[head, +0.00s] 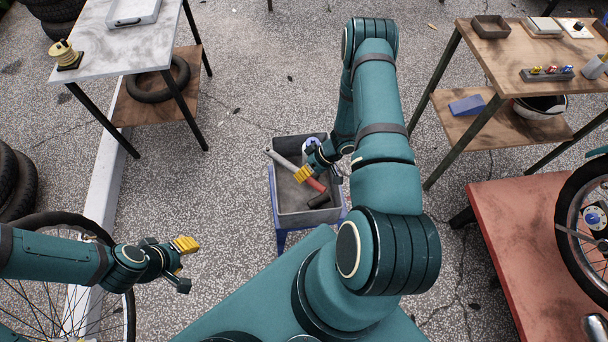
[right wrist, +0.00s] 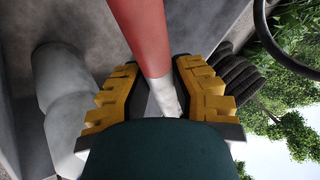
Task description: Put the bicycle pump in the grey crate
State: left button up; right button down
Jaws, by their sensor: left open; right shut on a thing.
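The grey crate (head: 297,217) stands in the middle of the head view on a blue stand (head: 282,241). The bicycle pump has a red section (head: 315,184) and a pale grey section reaching towards the crate's upper left rim. My right gripper (head: 303,174) is shut on the pump, over the crate opening. In the right wrist view the red section (right wrist: 146,35) turns pale between the yellow fingers (right wrist: 158,98). The fingers hide part of the pump, and I cannot tell whether it touches the crate. My left gripper (head: 184,260) is open and empty, left of the crate.
A pale cylinder (head: 310,145) and a dark cylinder (head: 318,200) show at the crate. A marble-topped table (head: 125,50) stands upper left, a wooden table (head: 540,50) upper right, a red bench (head: 520,240) right. A bicycle wheel (head: 50,305) is beside my left arm.

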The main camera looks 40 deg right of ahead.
jog(key=c, duration=0.9)
grip_release()
jog(key=shift+c, duration=0.2)
jog(key=p+v, duration=0.3)
jog(key=v, duration=0.9)
notch_tip(320, 180, up, 2)
jog(key=m+t+h, duration=0.1)
jog(key=t, duration=0.1)
send_over(294, 168)
jog(key=w+a+r+m, duration=0.1)
jog(key=w+a+r, duration=0.1)
jog(key=a, duration=0.4)
jog(key=s+a+r+m+g+h, duration=0.1)
jog(key=s+a+r+g+h, duration=0.1)
jog(key=s+a, duration=0.9)
jog(key=a+r+g, duration=0.1)
jog(key=a+r, duration=0.1)
jog(key=a, duration=0.1)
jog(key=shift+r, duration=0.2)
